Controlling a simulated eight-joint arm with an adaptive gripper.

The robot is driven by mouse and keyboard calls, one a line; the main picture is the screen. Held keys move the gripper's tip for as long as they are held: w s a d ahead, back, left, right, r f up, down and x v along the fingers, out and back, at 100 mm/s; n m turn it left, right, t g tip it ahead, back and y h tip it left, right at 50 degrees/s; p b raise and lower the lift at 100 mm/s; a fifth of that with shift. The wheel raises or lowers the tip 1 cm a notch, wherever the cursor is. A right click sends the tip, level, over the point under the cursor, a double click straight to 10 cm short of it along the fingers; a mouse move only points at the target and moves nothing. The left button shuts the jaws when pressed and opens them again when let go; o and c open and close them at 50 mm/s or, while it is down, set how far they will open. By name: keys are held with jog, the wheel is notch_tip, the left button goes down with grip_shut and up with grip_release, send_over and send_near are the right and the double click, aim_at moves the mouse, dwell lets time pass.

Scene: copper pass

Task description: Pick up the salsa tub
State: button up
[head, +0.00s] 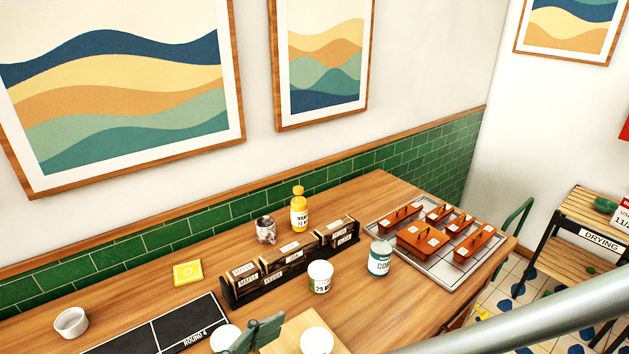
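No label in view can be read as salsa, so I cannot tell which tub is the salsa tub. A white round tub with a dark-printed label (320,280) stands on the wooden counter in front of the row of small boxes. Two more white round tops show at the bottom edge, one at the left (224,339) and one on a pale board (317,341); their sides are mostly hidden or cut off. My gripper is not in view; a grey tube, apparently my arm, crosses the lower right corner.
A green-and-white can (379,259) stands right of the tub. Behind are labelled boxes (290,262), a yellow bottle (299,213) and a marbled cup (266,231). A tray (375,222) holds several orange-brown blocks. A dark green object (258,333) is near the front.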

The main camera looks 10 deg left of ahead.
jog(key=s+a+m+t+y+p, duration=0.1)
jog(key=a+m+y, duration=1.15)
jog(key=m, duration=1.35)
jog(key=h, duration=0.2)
send_near(227, 338)
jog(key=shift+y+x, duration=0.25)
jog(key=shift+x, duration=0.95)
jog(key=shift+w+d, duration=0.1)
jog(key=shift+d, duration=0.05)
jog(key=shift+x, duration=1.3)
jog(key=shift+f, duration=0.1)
